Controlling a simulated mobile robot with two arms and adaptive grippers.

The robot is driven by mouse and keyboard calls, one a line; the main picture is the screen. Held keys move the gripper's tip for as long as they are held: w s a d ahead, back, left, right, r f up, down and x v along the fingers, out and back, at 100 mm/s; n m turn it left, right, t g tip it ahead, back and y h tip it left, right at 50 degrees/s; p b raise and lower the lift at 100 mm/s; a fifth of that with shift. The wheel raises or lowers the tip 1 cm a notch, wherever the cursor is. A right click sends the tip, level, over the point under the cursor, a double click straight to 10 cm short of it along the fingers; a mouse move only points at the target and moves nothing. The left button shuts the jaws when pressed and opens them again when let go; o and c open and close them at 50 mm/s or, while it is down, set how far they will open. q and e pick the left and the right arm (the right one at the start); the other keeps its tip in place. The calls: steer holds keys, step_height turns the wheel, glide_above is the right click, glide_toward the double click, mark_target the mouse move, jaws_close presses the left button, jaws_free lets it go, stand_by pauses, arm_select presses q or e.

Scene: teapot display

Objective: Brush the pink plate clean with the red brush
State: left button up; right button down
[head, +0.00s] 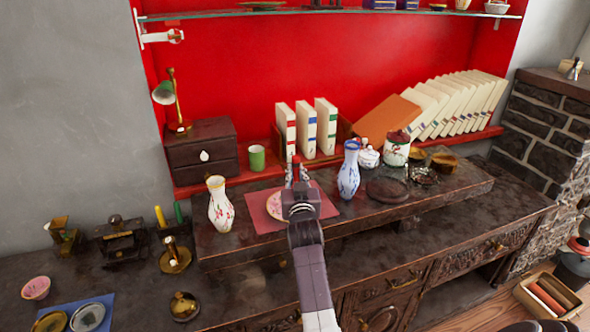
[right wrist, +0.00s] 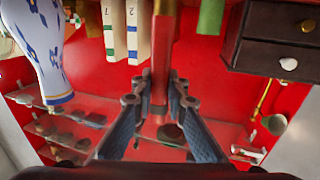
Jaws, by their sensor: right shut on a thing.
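The pink plate (head: 274,207) is a pale, patterned dish on a dull red mat (head: 262,222) on the raised wooden shelf, partly hidden behind my right gripper. My right gripper (head: 298,173) is over the mat, at the plate's right side. It is shut on the red brush (head: 296,159), whose red end sticks up between the fingers. The right wrist view shows the brush's red shaft (right wrist: 162,60) between the fingers; its bristles are not clear. I cannot tell whether the brush touches the plate. My left gripper is not in view.
A white floral vase (head: 221,206) stands left of the mat and a blue-white vase (head: 348,172) close on its right. Behind are a green cup (head: 257,157), a small drawer box (head: 202,152) and upright books (head: 305,130). A glass shelf (head: 330,13) hangs above.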

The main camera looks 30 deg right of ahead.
mark_target(298, 157)
steer(key=shift+s+d+r, duration=0.15)
steer(key=shift+s+d, duration=0.05)
steer(key=shift+d, duration=0.15)
steer(key=shift+r+p, duration=2.75)
steer(key=shift+r, duration=0.2)
step_height(298, 157, up, 3)
steer(key=p, duration=0.2)
steer(key=shift+r+p, duration=0.1)
steer(key=shift+p, duration=0.3)
